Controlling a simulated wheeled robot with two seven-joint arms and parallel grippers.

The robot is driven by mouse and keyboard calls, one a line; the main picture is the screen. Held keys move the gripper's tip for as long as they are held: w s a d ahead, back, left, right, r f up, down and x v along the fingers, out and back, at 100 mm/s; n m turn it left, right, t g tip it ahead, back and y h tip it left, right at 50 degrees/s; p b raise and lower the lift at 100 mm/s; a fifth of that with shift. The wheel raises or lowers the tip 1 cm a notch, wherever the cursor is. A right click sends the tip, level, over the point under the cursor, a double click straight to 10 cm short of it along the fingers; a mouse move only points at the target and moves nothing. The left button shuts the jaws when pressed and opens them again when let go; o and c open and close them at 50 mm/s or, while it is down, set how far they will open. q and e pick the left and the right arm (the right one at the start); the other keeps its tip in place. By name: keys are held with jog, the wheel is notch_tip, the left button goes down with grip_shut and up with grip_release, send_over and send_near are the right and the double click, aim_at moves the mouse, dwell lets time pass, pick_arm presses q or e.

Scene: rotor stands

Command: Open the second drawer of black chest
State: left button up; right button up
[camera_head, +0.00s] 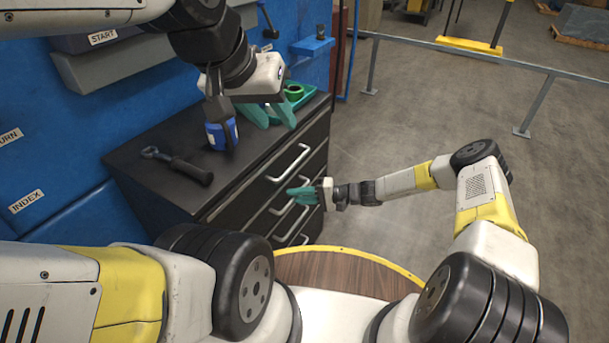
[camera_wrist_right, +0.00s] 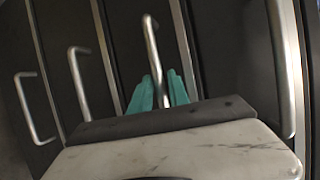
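The black chest (camera_head: 150,198) stands against the blue wall, with a column of drawers with metal bar handles facing right. Its top drawer handle (camera_head: 290,163) is free, and all drawer fronts look flush. My right gripper (camera_head: 298,194) is at the second drawer's handle (camera_wrist_right: 151,42). In the right wrist view its teal fingers (camera_wrist_right: 160,88) are close together, one on each side of this bar, and appear shut on it. My left gripper (camera_head: 270,115) is above the chest top, its teal fingers apart, with nothing seen between them.
On the chest top are a black-handled tool (camera_head: 180,166), a blue object with a dark upper part (camera_head: 222,134) and a teal tray (camera_head: 298,94) with a green ring. A round wooden surface (camera_head: 335,272) lies below. Open floor (camera_head: 420,120) is at right, behind it a metal rail (camera_head: 450,50).

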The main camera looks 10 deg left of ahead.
jog(key=shift+a, duration=0.15)
grip_shut()
dwell(1.4)
